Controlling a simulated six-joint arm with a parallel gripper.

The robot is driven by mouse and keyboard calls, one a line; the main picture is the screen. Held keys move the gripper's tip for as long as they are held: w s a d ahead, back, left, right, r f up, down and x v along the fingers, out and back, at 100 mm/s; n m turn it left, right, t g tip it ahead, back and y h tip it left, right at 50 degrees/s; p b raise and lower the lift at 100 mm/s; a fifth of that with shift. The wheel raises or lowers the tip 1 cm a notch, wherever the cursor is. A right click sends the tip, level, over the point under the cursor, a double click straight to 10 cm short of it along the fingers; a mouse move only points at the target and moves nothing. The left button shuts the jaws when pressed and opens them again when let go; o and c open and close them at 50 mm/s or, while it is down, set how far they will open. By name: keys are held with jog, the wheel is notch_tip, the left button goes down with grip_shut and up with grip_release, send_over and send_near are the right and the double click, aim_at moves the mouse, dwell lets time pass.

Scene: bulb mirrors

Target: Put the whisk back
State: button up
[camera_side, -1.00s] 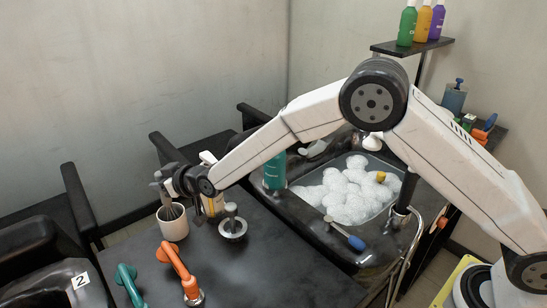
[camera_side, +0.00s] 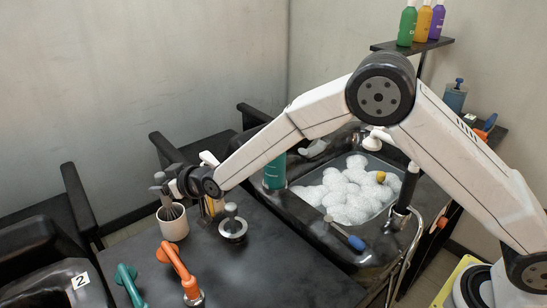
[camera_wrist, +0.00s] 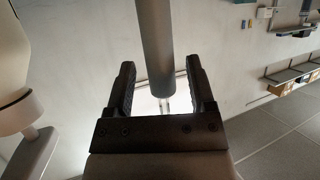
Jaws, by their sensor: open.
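The whisk (camera_side: 173,212) stands with its wires down in a white cup (camera_side: 173,229) near the left edge of the black table. Its grey handle rises above the cup's rim in the side view. In the wrist view the grey handle (camera_wrist: 154,40) lies across the gap between my two dark fingers, with space on both sides. My gripper (camera_side: 162,184) is open at the handle, and its fingers (camera_wrist: 159,78) are not closed on it. In the side view the gripper partly hides the top of the whisk.
A metal tool on a round base (camera_side: 232,229) and a yellow bottle (camera_side: 214,206) stand right of the cup. Orange (camera_side: 178,264) and teal (camera_side: 129,284) handled tools are in front. A foam-filled sink (camera_side: 345,190) with a teal bottle (camera_side: 274,171) lies to the right.

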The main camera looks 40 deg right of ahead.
jog(key=v, duration=0.6)
jog(key=shift+s, duration=0.2)
jog(key=shift+r, duration=0.1)
dwell(0.5)
jog(key=s+d+f+m+g+h, duration=0.1)
jog(key=s+d+g, duration=0.2)
jog(key=s+d, duration=0.5)
jog(key=s+d+f+m+g+h, duration=0.1)
jog(key=s+d+m+g+h, duration=0.1)
jog(key=s+d, duration=0.7)
jog(key=s+d+f+m+g+h, duration=0.1)
jog(key=s+d+f+g+h, duration=0.1)
jog(key=s+d+g, duration=0.3)
jog(key=shift+s+d+m, duration=0.1)
jog(key=shift+s+d, duration=0.55)
jog(key=shift+s, duration=0.4)
jog(key=shift+s+d+m, duration=0.1)
jog(key=shift+s+d, duration=0.5)
jog(key=shift+s, duration=0.4)
jog(key=shift+s+d+m, duration=0.1)
jog(key=shift+s+d, duration=0.55)
jog(key=shift+s, duration=0.4)
